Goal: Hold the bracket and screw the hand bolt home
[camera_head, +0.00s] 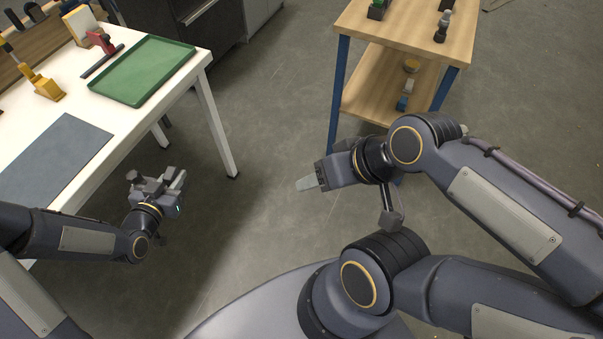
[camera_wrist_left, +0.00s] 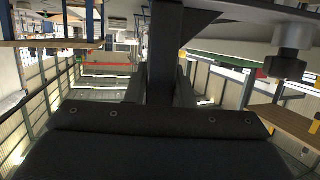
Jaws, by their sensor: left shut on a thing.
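My left gripper (camera_head: 160,185) hangs in the air beside the white table's right side, shut on a grey part that appears to be the bracket (camera_head: 145,186). In the left wrist view the bracket shows as a dark bar (camera_wrist_left: 255,13) across the top right. A grey knobbed bolt, apparently the hand bolt (camera_wrist_left: 290,62), hangs from that bar in the picture. How deep it sits cannot be told.
The white table (camera_head: 185,75) at left carries a green tray (camera_head: 145,70), a grey mat (camera_head: 60,155), a red tool (camera_head: 103,42) and a yellow tool (camera_head: 45,88). A wooden shelf unit (camera_head: 400,30) with small items stands at back right. Clear floor lies between them.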

